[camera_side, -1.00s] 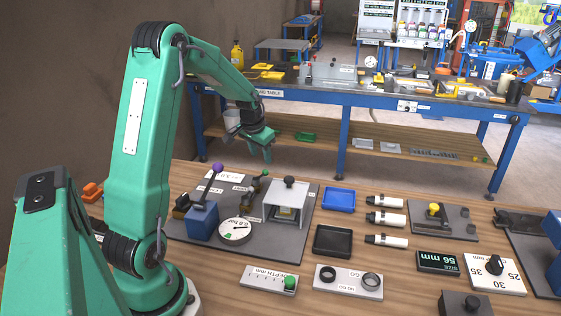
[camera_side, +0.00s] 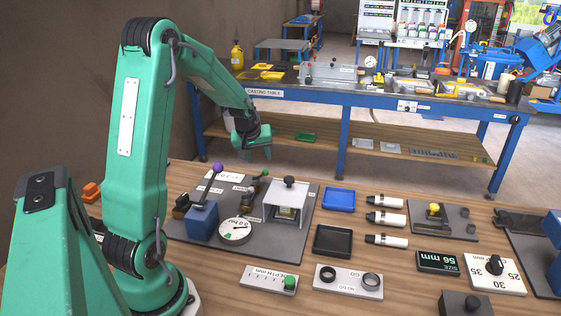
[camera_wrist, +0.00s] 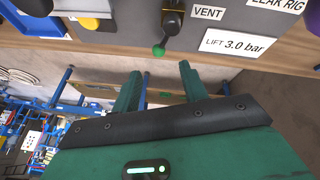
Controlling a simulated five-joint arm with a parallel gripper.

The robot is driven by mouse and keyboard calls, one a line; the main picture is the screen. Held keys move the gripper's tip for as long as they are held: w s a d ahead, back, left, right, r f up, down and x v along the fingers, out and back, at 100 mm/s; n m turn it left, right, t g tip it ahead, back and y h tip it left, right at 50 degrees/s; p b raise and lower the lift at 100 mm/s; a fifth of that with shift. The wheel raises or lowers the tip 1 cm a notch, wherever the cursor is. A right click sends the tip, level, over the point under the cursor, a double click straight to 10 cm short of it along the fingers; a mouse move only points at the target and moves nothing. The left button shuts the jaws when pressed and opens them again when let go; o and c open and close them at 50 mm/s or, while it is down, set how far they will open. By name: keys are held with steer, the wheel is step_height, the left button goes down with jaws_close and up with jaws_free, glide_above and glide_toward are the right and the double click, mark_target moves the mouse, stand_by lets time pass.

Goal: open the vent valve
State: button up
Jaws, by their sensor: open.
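The vent valve (camera_wrist: 168,22) is a dark lever with a green tip, next to the VENT label (camera_wrist: 208,12) at the top of the wrist view. In the side view its green-tipped handle (camera_side: 264,173) stands on the grey leak rig plate (camera_side: 300,229), behind the round gauge. My gripper (camera_side: 256,154) hangs above and beyond the valve in the side view. In the wrist view its two green fingers (camera_wrist: 160,78) are apart with nothing between them. The valve's tip shows just above the finger gap, and no contact is seen.
A blue block with a purple-knobbed lever (camera_side: 202,200), a gauge (camera_side: 235,231) and a white guarded fixture (camera_side: 288,203) crowd the plate. A blue tray (camera_side: 339,200) and a black tray (camera_side: 333,240) lie to the right. A blue casting table (camera_side: 345,115) stands behind.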

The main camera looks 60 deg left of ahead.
mark_target(264, 170)
steer(key=shift+x, duration=3.8)
steer(key=shift+c, duration=0.3)
